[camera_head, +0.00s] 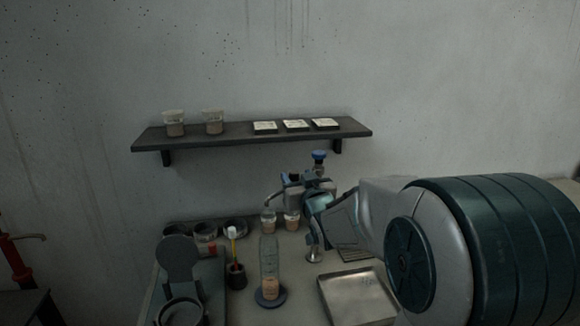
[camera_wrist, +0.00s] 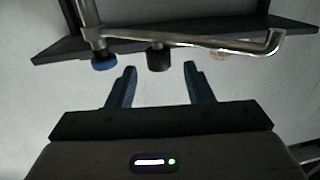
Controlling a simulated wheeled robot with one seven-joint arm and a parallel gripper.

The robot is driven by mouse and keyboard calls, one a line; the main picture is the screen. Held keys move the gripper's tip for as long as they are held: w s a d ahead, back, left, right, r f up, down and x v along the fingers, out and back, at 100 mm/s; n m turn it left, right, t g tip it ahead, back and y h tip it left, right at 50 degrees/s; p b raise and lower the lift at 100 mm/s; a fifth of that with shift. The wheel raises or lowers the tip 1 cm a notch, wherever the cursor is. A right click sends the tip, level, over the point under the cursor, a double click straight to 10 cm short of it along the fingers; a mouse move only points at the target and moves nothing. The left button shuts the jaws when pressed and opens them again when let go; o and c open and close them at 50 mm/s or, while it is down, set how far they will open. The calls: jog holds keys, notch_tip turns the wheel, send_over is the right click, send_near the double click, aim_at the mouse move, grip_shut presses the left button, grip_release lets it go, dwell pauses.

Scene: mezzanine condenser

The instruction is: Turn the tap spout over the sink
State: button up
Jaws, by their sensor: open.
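The metal tap has an upright column with a blue knob (camera_head: 319,156); the knob also shows in the wrist view (camera_wrist: 104,62). Its long thin spout (camera_head: 277,194) points left in the head view, with a down-turned tip. In the wrist view the spout (camera_wrist: 215,43) runs across the top, hooked at its right end. A dark knob (camera_wrist: 158,57) sits along it. My gripper (camera_wrist: 160,76) is open and empty, its fingers just short of the spout, either side of the dark knob. In the head view it partly hides the tap. A shallow metal basin (camera_head: 335,290), perhaps the sink, lies front right of the tap.
A wall shelf (camera_head: 220,140) with jars and small dishes hangs above the tap. Cups (camera_head: 268,222), a glass bottle (camera_head: 269,258) and a dark round-topped stand (camera_head: 178,262) crowd the bench on the left. A red post with a brass spout (camera_head: 29,237) stands far left.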

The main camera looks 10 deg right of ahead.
jog(key=shift+w+a+p, duration=0.15)
jog(key=shift+w+p, duration=0.25)
jog(key=shift+w, duration=1.05)
jog(key=shift+w+a+p, duration=0.1)
jog(key=shift+w+p, duration=0.25)
jog(key=shift+w, duration=1.05)
jog(key=shift+c, duration=0.4)
grip_shut()
